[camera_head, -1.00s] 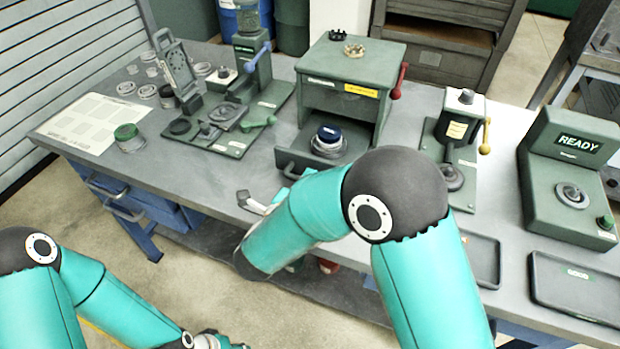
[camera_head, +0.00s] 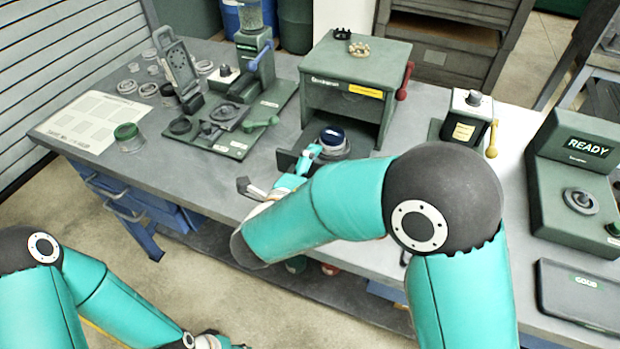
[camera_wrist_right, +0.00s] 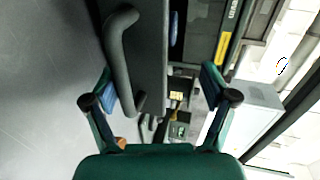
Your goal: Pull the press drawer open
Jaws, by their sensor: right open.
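The press (camera_head: 355,105) is a green-grey box with a yellow label and a red side lever. Its low drawer (camera_head: 287,158) shows at the front, with a blue-topped round piece (camera_head: 333,140) on it. My right forearm and gripper hide part of the drawer front. My right gripper (camera_head: 277,171) is open at the drawer's front. In the right wrist view, the drawer's curved grey handle (camera_wrist_right: 118,60) lies ahead of the open fingers, near the left fingertip; I see no grip on it. My left gripper (camera_head: 218,341) is cut off at the bottom edge, and its fingers cannot be made out.
A green fixture with a blue lever (camera_head: 255,65) stands left of the press. A small station with a yellow lever (camera_head: 466,120) and the READY box (camera_head: 570,180) stand to the right. A dark tray (camera_head: 580,292) lies at front right.

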